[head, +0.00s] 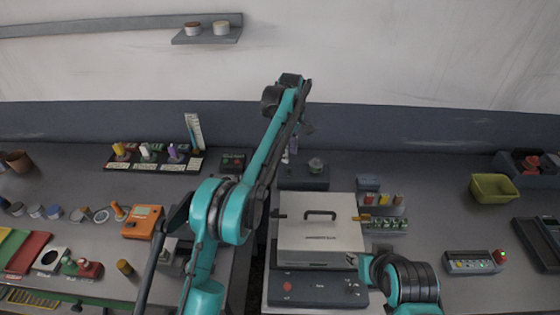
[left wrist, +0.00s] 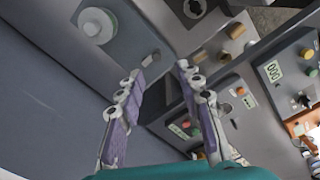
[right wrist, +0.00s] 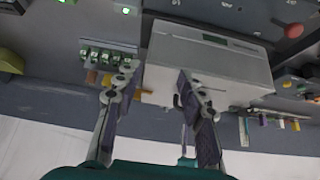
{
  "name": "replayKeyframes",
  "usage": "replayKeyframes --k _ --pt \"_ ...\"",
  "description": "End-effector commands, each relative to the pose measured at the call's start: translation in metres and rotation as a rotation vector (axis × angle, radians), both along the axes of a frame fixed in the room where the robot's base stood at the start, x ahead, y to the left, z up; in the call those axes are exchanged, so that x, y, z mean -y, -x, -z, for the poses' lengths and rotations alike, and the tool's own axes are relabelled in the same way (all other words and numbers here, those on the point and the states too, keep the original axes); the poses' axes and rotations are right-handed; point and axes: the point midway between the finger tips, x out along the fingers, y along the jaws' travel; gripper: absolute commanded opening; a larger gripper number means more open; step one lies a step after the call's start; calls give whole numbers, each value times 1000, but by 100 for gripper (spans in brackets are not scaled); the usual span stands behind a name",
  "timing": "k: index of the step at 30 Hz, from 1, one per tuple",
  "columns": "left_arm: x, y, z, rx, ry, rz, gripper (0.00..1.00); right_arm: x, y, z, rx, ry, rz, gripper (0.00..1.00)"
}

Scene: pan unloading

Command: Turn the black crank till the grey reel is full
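A dark box (head: 303,178) with a small round greenish-grey part (head: 316,166) stands at the back centre of the bench. In the left wrist view a pale grey round part with a lighter hub, seemingly the reel (left wrist: 97,26), shows on a dark surface. A short dark stub (left wrist: 155,56), perhaps the crank's knob, lies just past my left fingertips. My left gripper (left wrist: 158,72) is open, with nothing seen between its fingers; in the head view my arm partly hides it. My right gripper (right wrist: 157,72) is open and empty, facing a light grey case. How full the reel is, I cannot tell.
The light grey case (head: 320,243) with a dark handle stands at front centre, beside a block of green modules (head: 389,223). An orange meter (head: 143,222) is left, a green bin (head: 494,187) right. A gap splits the benches near my left arm.

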Motion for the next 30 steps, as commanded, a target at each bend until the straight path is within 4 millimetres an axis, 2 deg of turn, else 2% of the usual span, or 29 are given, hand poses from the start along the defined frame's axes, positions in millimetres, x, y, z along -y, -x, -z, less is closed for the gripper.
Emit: replayKeyframes --k 8,19,24,30 --pt "9 -6 28 -29 -7 -52 36 0 0 2 0 0 0 40" --pt "9 -5 85 -27 -6 -50 36 0 0 20 0 0 0 40" --pt "9 -5 94 -27 -6 -50 36 0 0 22 0 0 0 40" --pt "9 -5 95 -27 -6 -50 36 0 0 21 0 0 0 40"
